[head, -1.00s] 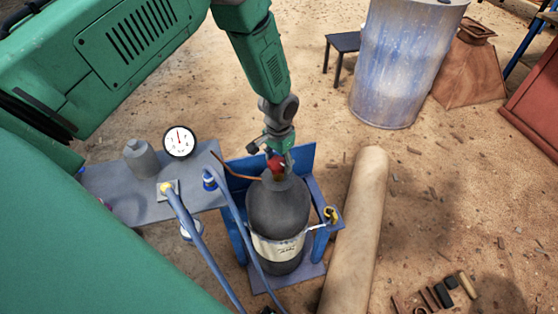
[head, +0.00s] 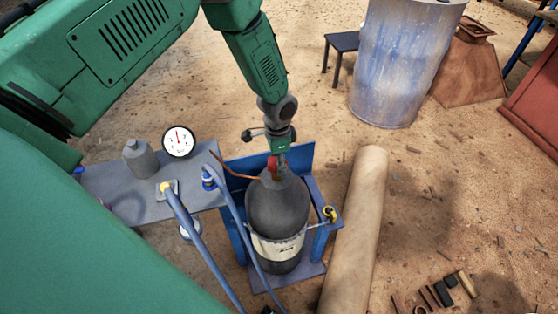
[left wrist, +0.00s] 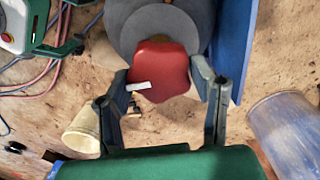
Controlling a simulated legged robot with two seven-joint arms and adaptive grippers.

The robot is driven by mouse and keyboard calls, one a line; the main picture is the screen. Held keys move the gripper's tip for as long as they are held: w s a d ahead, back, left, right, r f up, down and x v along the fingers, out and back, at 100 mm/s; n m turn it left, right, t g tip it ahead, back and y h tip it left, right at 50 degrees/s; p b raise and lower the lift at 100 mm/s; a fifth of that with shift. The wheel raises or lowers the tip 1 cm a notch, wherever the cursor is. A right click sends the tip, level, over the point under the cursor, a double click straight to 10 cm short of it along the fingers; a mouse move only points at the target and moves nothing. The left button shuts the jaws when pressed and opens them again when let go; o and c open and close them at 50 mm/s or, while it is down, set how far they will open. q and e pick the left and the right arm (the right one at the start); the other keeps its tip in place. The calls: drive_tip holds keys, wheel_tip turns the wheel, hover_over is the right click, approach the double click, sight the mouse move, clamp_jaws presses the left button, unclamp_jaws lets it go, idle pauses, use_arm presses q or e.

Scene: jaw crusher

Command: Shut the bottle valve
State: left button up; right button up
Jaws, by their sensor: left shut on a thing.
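The bottle (head: 277,205) is a dark grey cylinder with a pale label, standing upright in a blue stand (head: 310,185). Its valve has a red handwheel (head: 273,164) on top, which also shows large in the left wrist view (left wrist: 160,65) with a small white mark on it. My left gripper (head: 279,160) comes down from above onto the handwheel. In the left wrist view its two fingers (left wrist: 162,95) stand on either side of the red wheel and are shut on it. The valve body under the wheel is mostly hidden. My right gripper is not in view.
A grey bench (head: 140,205) left of the bottle carries a dial gauge (head: 179,141), a small grey bottle (head: 140,158) and blue hoses (head: 205,245). A long tan roll (head: 357,225) lies to the right. A metal drum (head: 405,60) stands behind.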

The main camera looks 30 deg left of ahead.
use_arm(q)
drive_tip(key=shift+s+a, duration=0.15)
drive_tip(key=shift+s, duration=0.05)
drive_tip(key=o, duration=1.2)
drive_tip(key=shift+w+r, duration=0.15)
drive_tip(key=shift+r, duration=0.05)
wheel_tip(320, 180, up, 12)
drive_tip(key=shift+f, duration=0.25)
drive_tip(key=shift+a, duration=0.1)
